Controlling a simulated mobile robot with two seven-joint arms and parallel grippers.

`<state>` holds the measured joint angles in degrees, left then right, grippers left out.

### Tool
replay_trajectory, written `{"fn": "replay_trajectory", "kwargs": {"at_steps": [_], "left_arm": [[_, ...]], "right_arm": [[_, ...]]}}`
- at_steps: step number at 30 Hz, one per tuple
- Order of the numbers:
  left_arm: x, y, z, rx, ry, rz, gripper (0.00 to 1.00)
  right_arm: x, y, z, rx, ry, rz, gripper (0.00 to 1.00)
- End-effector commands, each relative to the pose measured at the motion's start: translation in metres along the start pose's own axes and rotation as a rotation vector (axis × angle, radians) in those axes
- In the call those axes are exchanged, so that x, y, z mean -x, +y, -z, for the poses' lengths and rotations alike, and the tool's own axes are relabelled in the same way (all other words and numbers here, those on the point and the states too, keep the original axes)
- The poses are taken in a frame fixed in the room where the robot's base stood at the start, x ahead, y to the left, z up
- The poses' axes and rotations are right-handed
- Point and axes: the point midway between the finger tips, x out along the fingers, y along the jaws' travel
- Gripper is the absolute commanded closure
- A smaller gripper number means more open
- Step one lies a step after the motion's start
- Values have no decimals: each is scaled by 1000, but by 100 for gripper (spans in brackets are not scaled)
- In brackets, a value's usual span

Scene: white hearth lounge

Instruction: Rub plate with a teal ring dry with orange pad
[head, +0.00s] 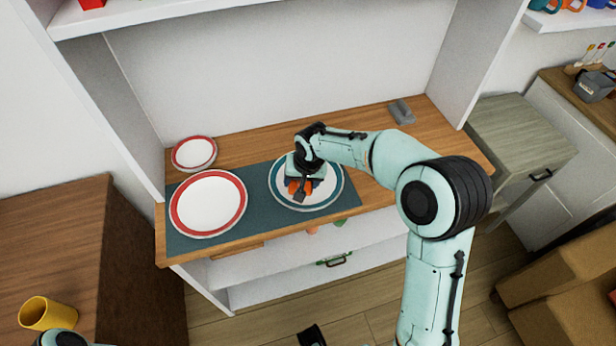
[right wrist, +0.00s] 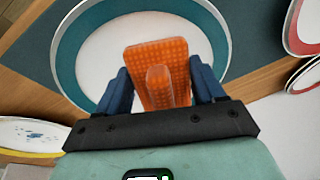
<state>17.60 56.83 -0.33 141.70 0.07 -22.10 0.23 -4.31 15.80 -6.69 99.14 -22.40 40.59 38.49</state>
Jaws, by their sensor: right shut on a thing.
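The plate with a teal ring (head: 337,183) lies on the right part of a dark teal mat. Its white middle and teal rim also show in the right wrist view (right wrist: 64,62). My right gripper (head: 301,189) is over this plate, pointing down. It is shut on the orange pad (head: 290,186), whose upright grip is between the two fingers in the right wrist view (right wrist: 158,85). The pad is over the plate's white middle; I cannot tell whether it touches. The gripper and pad hide part of the plate.
A larger red-ringed plate (head: 208,203) is on the mat (head: 258,205) to the left, with a smaller red-ringed plate (head: 194,153) behind it. A small grey object (head: 402,112) is at the back right. The shelf's side walls enclose the counter. A yellow mug (head: 46,313) stands lower left.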

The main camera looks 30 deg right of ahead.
Motion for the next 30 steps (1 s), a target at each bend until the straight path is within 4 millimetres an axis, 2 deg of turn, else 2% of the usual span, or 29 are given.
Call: {"fn": "replay_trajectory", "kwargs": {"at_steps": [15,30], "left_arm": [[-4,-1,0,1,-1,0,57],[1,0,0,0,0,0,57]], "right_arm": [[-1,28,6,-1,3,-2,56],[1,-1,1,0,2,0,56]]}}
